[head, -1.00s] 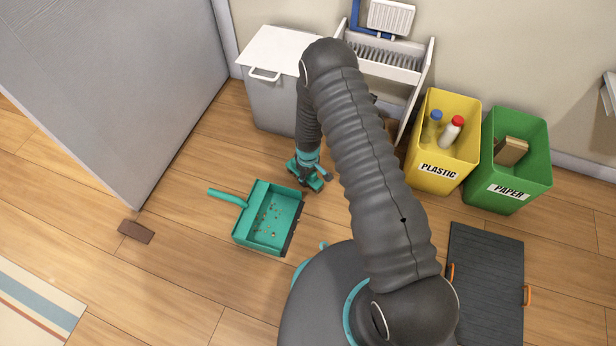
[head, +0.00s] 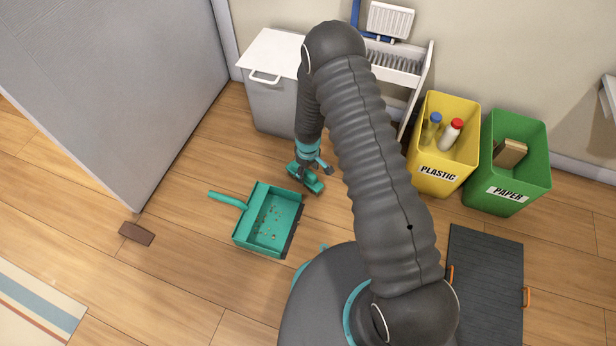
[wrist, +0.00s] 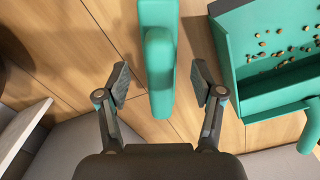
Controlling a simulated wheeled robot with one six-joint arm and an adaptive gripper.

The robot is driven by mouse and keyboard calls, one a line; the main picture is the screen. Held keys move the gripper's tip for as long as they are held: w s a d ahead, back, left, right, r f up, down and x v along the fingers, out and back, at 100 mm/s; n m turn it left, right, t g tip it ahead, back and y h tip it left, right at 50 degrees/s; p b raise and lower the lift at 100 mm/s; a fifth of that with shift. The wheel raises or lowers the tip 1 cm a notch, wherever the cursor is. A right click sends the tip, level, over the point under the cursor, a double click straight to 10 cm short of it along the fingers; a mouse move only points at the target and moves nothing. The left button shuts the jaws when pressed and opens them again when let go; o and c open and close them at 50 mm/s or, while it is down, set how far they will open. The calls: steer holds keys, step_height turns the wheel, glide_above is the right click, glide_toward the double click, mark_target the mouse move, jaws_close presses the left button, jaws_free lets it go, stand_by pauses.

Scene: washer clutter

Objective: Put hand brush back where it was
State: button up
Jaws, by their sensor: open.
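The teal hand brush (head: 304,179) lies on the wooden floor just right of the teal dustpan (head: 250,240) in the head view. In the wrist view the brush (wrist: 159,60) runs between my two fingers, with a gap on each side. My gripper (wrist: 161,84) is open and holds nothing. In the head view my gripper (head: 315,166) is just above the brush and partly hides it. The dustpan (wrist: 240,75) shows at the right of the wrist view, with small brown crumbs in it. The brush's bristles are hidden.
A white-lidded grey bin (head: 270,95) and a white rack (head: 425,75) stand by the wall. A yellow PLASTIC bin (head: 440,178) and a green PAPER bin (head: 510,194) are to the right. A brown block (head: 136,233) lies near the grey door panel (head: 130,90). A dark board (head: 487,285) lies front right.

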step_height(320, 180, up, 7)
steer(key=shift+f, duration=0.1)
steer(key=s+d+r+m+t, duration=0.1)
steer(key=d+r, duration=0.2)
steer(key=r, duration=0.8)
steer(key=s+d+r+m+t, duration=0.1)
steer(key=s+d+r+m, duration=0.1)
steer(key=r, duration=0.8)
steer(key=s+d+r+m+t, duration=0.1)
steer(key=d+r, duration=0.2)
steer(key=r, duration=0.8)
steer(key=s+d+r+m+t, duration=0.1)
steer(key=s+d+r+m, duration=0.1)
steer(key=s+r, duration=0.5)
steer(key=s+d+r+m+t, duration=0.1)
steer(key=s+d+r+m, duration=0.2)
steer(key=s, duration=1.3)
step_height(320, 180, up, 5)
steer(key=shift+d+r+m+t, duration=0.1)
steer(key=shift+d+m+t, duration=0.2)
steer(key=shift+d, duration=0.9)
